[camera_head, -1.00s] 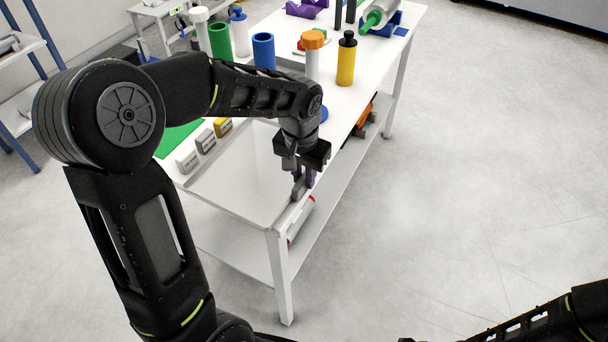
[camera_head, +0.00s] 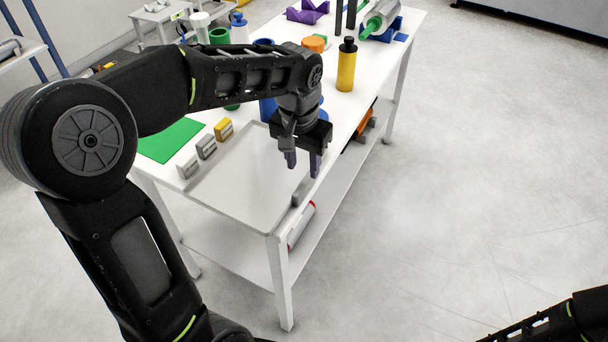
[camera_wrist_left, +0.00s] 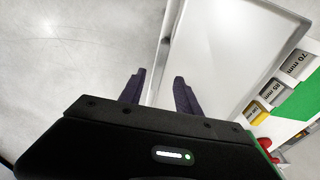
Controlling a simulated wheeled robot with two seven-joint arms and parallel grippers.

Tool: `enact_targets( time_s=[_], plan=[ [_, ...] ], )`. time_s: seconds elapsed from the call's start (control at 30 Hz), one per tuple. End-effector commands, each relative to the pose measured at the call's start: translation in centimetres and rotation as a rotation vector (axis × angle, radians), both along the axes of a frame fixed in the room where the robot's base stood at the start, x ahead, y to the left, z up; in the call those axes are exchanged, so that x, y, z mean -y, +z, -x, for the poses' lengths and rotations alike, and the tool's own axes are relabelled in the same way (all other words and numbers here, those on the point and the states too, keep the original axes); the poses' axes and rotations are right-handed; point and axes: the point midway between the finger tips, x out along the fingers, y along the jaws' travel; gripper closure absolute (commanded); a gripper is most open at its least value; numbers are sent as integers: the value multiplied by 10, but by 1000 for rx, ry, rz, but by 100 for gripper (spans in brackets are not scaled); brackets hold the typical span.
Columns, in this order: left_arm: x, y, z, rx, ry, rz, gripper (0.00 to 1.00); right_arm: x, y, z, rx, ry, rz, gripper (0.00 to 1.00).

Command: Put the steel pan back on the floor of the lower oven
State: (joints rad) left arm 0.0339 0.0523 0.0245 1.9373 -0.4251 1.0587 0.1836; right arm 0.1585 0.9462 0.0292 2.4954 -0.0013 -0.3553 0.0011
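The steel pan (camera_head: 240,185) is a shallow, pale grey tray lying flat on the near end of the white table. A grey bar handle (camera_head: 300,191) stands at its right edge. My left gripper (camera_head: 303,166) is above the pan's right side, just behind the handle and apart from it. Its two purple fingers are spread with nothing between them. In the left wrist view, the open fingers (camera_wrist_left: 158,88) point toward the pan's edge, and the pan (camera_wrist_left: 232,45) lies beyond them to the right. My right gripper is out of view. No oven shows.
Grey and yellow labelled blocks (camera_head: 206,146) and a green mat (camera_head: 170,141) lie left of the pan. A yellow bottle (camera_head: 346,66) and a blue cylinder (camera_head: 267,108) stand behind it. A lower shelf (camera_head: 235,249) holds a roll (camera_head: 301,226). The floor at right is clear.

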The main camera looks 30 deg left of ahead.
Motion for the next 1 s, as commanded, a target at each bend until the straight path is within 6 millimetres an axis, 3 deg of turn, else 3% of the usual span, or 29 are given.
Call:
enact_targets(
  time_s=[0.1,0.3,1.0],
  plan=[
    [1,25,2,4,-1,0,60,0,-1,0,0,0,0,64],
    [1,49,5,2,1,0,60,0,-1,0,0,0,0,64],
    [1,52,6,0,0,0,60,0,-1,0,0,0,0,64]
  ],
)
